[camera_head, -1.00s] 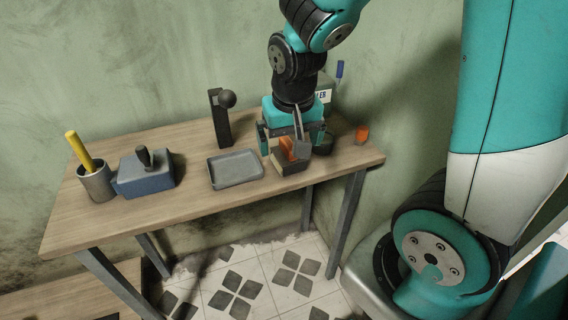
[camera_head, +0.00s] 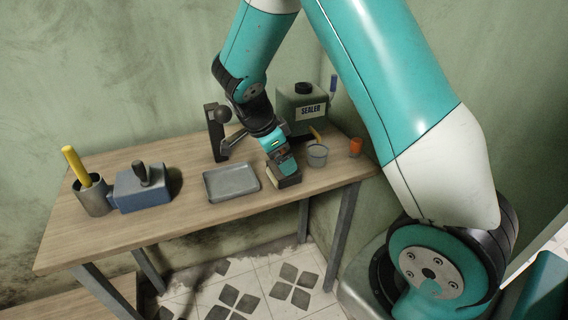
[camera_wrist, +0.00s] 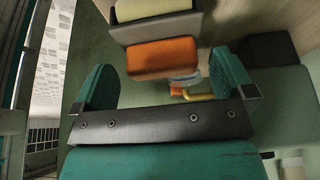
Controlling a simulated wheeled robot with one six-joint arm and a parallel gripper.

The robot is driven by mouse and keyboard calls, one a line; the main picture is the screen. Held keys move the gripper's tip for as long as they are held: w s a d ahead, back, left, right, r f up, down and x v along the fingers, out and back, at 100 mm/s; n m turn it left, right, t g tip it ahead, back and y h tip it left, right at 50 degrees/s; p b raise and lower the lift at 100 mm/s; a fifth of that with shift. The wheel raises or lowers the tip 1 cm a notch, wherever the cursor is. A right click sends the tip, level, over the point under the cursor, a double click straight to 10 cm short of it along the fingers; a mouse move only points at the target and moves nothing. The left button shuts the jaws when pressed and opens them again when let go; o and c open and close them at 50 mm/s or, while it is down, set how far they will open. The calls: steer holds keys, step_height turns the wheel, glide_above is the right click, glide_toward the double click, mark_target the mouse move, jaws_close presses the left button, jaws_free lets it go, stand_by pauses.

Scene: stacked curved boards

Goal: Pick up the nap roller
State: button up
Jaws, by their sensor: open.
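An orange block-like part (camera_wrist: 162,58) shows in the wrist view, beside a grey piece with a cream top (camera_wrist: 158,12). I take these as the nap roller, its orange part the handle, but I cannot tell for sure. In the head view its grey and cream end (camera_head: 285,179) rests on the bench, right of the tray; the rest is mostly hidden by my gripper. My gripper (camera_head: 282,164) is tilted down over it, open. In the wrist view my fingers (camera_wrist: 165,70) stand apart on either side of the orange part, with gaps at both sides.
A grey tray (camera_head: 231,196) lies left of my gripper. A dark post with a ball (camera_head: 216,140) stands behind. A sealer can (camera_head: 303,97), a grey pot (camera_head: 317,157) and an orange cup (camera_head: 356,147) stand right. A blue box (camera_head: 140,192) and a cup (camera_head: 92,204) stand far left.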

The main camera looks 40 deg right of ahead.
steer(key=x, duration=0.3)
steer(key=shift+d+f, duration=0.1)
steer(key=shift+d, duration=0.05)
steer(key=c, duration=0.7)
steer(key=shift+c, duration=0.2)
steer(key=shift+r, duration=0.9)
steer(key=shift+s+r, duration=0.25)
steer(key=shift+r, duration=0.65)
steer(key=s+a+b, duration=0.2)
steer(key=s+b, duration=0.4)
steer(key=s, duration=0.2)
steer(key=s+a+b, duration=0.3)
steer(key=s+b, duration=0.4)
steer(key=s, duration=0.1)
steer(key=shift+s+b, duration=0.3)
steer(key=shift+s, duration=0.1)
